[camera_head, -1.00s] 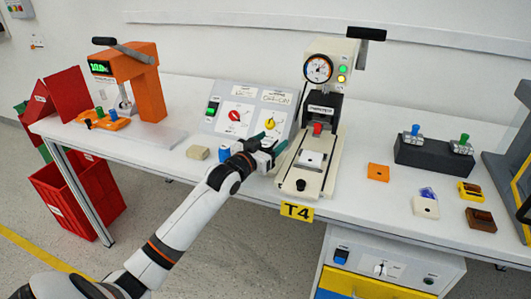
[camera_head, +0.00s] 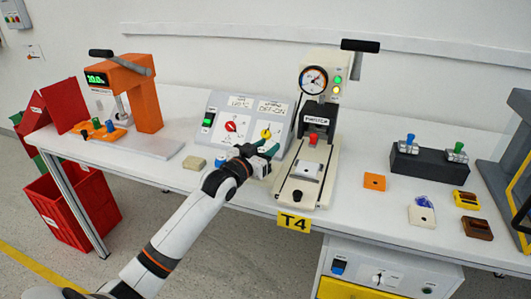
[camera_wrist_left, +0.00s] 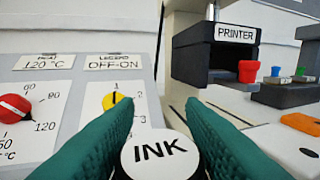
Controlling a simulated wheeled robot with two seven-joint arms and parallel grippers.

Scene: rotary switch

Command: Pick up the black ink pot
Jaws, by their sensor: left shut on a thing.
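The black ink pot (camera_wrist_left: 160,156) shows in the left wrist view at the bottom middle, its white lid marked INK and a dark body edge at its sides. My left gripper (camera_head: 268,150) has its two green fingers on either side of the pot, shut on it. In the head view the gripper is over the table, in front of the grey control panel and left of the printer. The pot is mostly hidden there by the gripper. I cannot tell whether the pot touches the table. My right gripper is not in view.
The printer (camera_head: 302,180) stands close to the right of the gripper. The grey panel (camera_head: 243,115) with red and yellow knobs is behind. A beige block (camera_head: 194,162) lies to the left. An orange block (camera_head: 374,181) lies right of the printer, with free table around it.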

